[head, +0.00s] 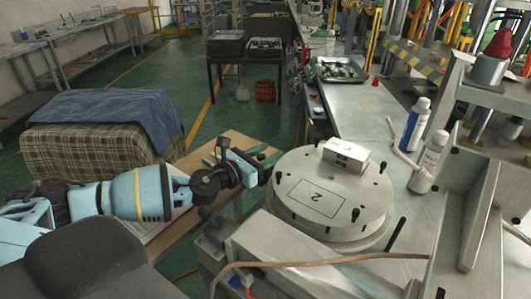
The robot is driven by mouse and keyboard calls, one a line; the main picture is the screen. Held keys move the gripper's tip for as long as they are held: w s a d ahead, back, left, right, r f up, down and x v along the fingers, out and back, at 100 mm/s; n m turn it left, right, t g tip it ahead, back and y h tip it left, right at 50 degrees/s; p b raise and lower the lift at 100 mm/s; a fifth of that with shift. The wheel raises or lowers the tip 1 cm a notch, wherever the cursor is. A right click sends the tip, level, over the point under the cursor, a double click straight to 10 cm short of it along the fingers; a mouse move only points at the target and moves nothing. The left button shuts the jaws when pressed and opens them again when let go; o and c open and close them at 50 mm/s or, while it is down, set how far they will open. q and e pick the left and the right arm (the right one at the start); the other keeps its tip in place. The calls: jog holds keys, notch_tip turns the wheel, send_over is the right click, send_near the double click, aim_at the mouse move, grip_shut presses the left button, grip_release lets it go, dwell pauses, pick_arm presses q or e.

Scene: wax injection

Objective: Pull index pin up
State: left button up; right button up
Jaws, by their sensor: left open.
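My left gripper (258,168) is open and empty at the left rim of the die, close to a black pin on that side. Whether it touches that pin is not clear. My right gripper is not in view.
A small metal block (345,155) lies on the die. Two white bottles, one of them at the front (428,162), stand to the right. A brown hose (320,262) crosses in front. A metal bracket (468,215) rises at right. A cloth-covered stack (95,140) stands left.

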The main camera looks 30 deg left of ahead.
pick_arm(q)
jog(key=shift+w, duration=0.1)
jog(key=shift+c, duration=0.4)
grip_shut()
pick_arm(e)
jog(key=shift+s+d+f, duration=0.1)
